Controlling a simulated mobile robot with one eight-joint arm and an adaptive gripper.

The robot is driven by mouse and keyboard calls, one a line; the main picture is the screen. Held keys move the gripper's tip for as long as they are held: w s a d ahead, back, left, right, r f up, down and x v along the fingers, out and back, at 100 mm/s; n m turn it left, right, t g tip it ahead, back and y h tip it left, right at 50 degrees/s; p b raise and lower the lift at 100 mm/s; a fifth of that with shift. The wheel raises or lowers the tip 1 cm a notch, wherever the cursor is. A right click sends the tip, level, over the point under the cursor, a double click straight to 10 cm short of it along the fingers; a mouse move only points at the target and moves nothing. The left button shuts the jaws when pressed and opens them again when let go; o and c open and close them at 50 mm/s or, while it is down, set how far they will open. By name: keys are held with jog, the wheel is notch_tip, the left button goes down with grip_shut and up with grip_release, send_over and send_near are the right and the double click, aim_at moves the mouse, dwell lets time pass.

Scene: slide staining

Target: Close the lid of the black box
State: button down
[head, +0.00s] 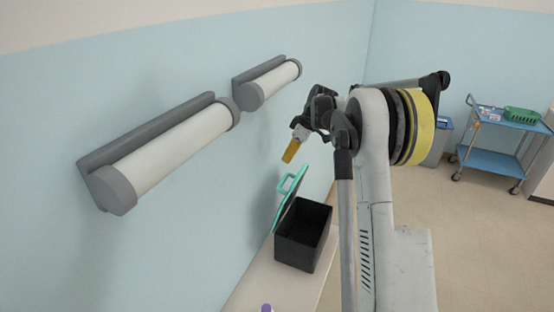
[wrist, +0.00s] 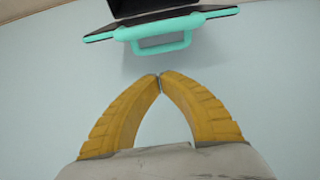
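The black box (head: 303,242) stands on a pale bench against the blue wall in the head view. Its lid (head: 289,200) is open, raised on the wall side, with a teal rim and a teal handle (head: 287,184) at the top. In the wrist view the teal handle (wrist: 161,43) and the lid's edge show near the top, with part of the dark box (wrist: 150,6) beyond. My gripper (wrist: 159,77) has its yellow fingertips touching, with nothing between them. In the head view my gripper (head: 286,160) is above the lid and apart from it.
Two wall-mounted cylinders (head: 180,145) are above the bench (head: 262,284). A purple-topped object (head: 266,308) is at the bottom edge of the head view. A blue cart (head: 495,162) with a green basket (head: 521,115) stands far right, with open floor before it.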

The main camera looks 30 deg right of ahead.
aim_at(285, 178)
jog(key=p+x, duration=0.1)
jog(key=x, duration=0.8)
jog(key=shift+a+f, duration=0.15)
jog(key=shift+f, duration=0.15)
jog(key=shift+s, duration=0.15)
jog(key=shift+s+d+t+y+b, duration=0.7)
jog(key=shift+s+d+b, duration=0.45)
jog(key=shift+b, duration=0.6)
jog(key=s+d+f+t+y+b, duration=0.7)
jog(key=s+b, duration=0.5)
jog(key=b, duration=1.2)
jog(key=shift+s+d+f+t, duration=0.35)
jog(key=shift+d+f+t, duration=0.75)
jog(key=shift+d+f, duration=0.25)
jog(key=shift+a+f, duration=0.1)
